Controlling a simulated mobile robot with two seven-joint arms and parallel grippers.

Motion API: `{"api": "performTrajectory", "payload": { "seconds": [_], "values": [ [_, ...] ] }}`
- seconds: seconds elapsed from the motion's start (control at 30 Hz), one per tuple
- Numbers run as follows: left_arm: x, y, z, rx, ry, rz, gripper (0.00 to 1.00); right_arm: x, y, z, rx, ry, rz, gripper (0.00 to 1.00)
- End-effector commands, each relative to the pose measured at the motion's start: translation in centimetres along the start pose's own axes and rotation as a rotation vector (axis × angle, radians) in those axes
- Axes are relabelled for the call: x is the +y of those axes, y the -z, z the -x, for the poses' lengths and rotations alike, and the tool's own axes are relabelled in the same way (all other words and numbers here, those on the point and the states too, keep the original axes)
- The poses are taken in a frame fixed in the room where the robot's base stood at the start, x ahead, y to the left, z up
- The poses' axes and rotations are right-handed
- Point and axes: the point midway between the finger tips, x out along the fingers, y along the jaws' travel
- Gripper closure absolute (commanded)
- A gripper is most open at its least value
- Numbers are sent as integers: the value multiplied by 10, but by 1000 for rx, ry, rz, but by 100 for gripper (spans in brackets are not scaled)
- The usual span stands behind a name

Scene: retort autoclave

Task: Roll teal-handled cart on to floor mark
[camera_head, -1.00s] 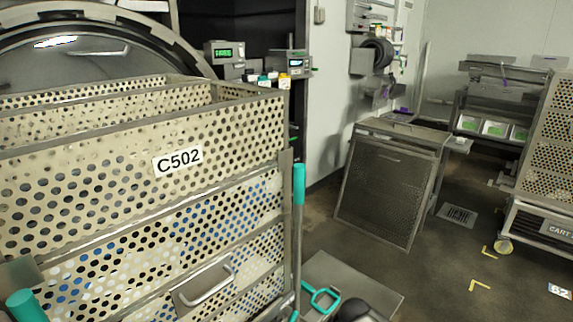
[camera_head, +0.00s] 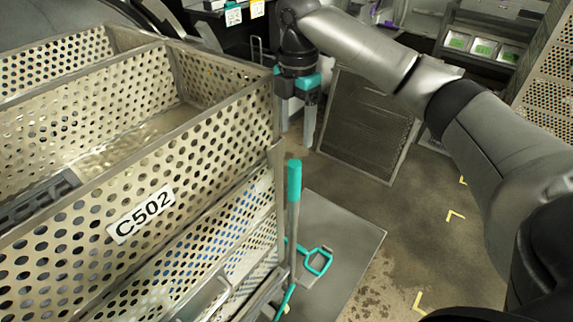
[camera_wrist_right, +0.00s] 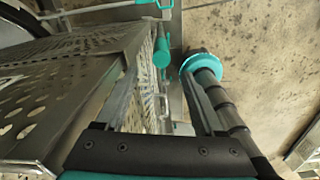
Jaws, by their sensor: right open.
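The cart, a perforated metal basket cart labelled C502 (camera_head: 140,213), fills the left of the head view. In the right wrist view the teal handle (camera_wrist_right: 161,52) shows near the top centre. My right gripper (camera_head: 297,125) points down, open and empty, just beyond the basket corner and above the handle in the picture. I see no contact between them. Yellow floor corner marks (camera_head: 455,215) lie on the dark floor to the right. My left gripper is not in view.
A grey floor plate (camera_head: 340,235) with a teal loop (camera_head: 318,262) on it lies right of the cart. A mesh panel (camera_head: 362,125) stands behind my right arm. Another perforated cart (camera_head: 550,85) is at the far right. The floor around the yellow marks is clear.

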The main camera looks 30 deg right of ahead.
Motion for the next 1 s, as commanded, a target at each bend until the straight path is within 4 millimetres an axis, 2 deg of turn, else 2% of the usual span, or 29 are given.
{"api": "performTrajectory", "payload": {
  "seconds": [0.17,0.3,0.6,0.8,1.0],
  "values": [
    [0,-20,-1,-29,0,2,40,-2,0,-27,0,6,-1,30],
    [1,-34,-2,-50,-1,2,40,-1,0,-57,0,6,-2,30],
    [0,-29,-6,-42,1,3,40,-1,0,-119,1,4,-3,30],
    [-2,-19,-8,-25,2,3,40,0,0,-143,0,2,-2,30],
    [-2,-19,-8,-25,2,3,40,0,0,-150,0,-1,-2,30]
  ]
}}
